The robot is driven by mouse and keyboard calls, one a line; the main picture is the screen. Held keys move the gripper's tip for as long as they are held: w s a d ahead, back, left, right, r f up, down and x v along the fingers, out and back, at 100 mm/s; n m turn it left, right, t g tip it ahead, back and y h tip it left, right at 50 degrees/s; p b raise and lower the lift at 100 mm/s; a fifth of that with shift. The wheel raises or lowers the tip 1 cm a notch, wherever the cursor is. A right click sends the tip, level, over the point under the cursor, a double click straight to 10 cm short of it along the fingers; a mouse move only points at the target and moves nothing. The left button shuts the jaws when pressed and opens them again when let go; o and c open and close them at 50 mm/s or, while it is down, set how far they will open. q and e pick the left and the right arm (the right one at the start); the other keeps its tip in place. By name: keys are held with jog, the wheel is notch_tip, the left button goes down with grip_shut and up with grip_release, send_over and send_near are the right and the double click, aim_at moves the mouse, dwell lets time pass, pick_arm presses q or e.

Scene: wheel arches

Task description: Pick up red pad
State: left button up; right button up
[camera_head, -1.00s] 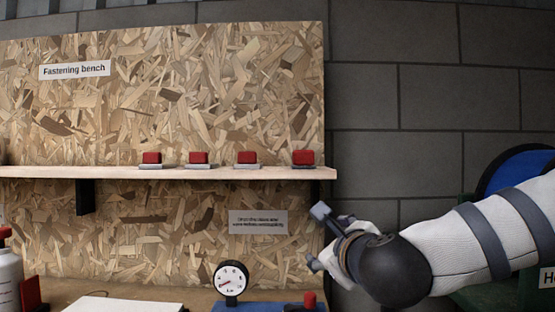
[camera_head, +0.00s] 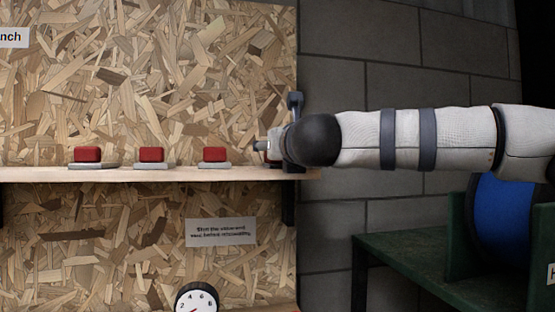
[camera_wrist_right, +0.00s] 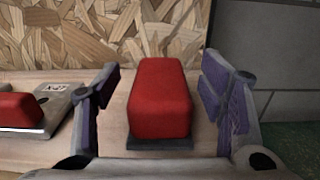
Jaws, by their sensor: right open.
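Red pads sit on grey plates along a wooden shelf (camera_head: 35,174). Three show clearly in the head view: one at the left (camera_head: 87,154), one in the middle (camera_head: 151,154) and one at the right (camera_head: 214,154). My right gripper (camera_head: 266,146) is at the shelf's right end, at the rightmost red pad, which it mostly hides there. In the right wrist view this red pad (camera_wrist_right: 160,98) stands on a dark plate (camera_wrist_right: 160,144) between the two open fingers of my right gripper (camera_wrist_right: 165,95). Gaps show on both sides of the pad. My left gripper is out of view.
A neighbouring red pad (camera_wrist_right: 20,110) on a metal plate is left of the fingers. A chipboard panel (camera_head: 150,70) rises behind the shelf. A dial gauge (camera_head: 196,298) is below. A green stand (camera_head: 410,250) with a blue drum (camera_head: 502,220) is at right.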

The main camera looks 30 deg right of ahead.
jog(key=shift+x, duration=0.85)
jog(key=shift+f, duration=0.1)
jog(key=c, duration=1.3)
jog(key=shift+o, duration=0.2)
